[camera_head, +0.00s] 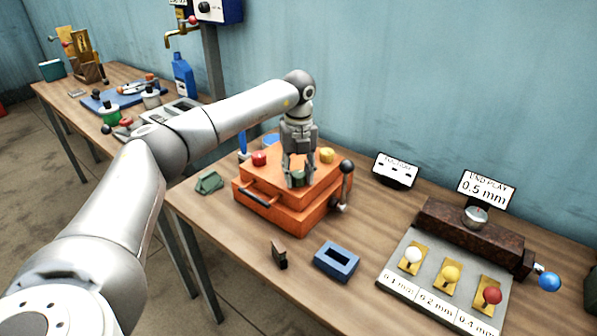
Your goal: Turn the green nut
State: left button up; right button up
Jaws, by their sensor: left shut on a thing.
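My left gripper (297,180) points straight down over the top of the orange box (262,207). Its fingers are shut around a small green nut (297,175) at the top of the box. The fingers cover most of the nut, so how far it is turned cannot be told. A red knob (259,158) and a yellow knob (327,155) stand on the box top beside the gripper. My right gripper is not in view.
A lever with a black knob (346,167) rises at the box's right side. A gauge panel (440,285) stands right.

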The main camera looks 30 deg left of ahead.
pick_arm(q)
jog(key=m+p, duration=0.1)
jog(key=m, duration=0.8)
jog(key=shift+m+p, duration=0.3)
jog(key=shift+p, duration=0.1)
jog(key=m, duration=0.3)
jog(key=shift+a+m, duration=0.1)
jog(key=shift+m, duration=0.3)
jog(key=m, duration=0.5)
jog(key=shift+w+m, duration=0.1)
jog(key=shift+m, duration=2.2)
jog(key=shift+r, duration=0.1)
jog(key=o, duration=1)
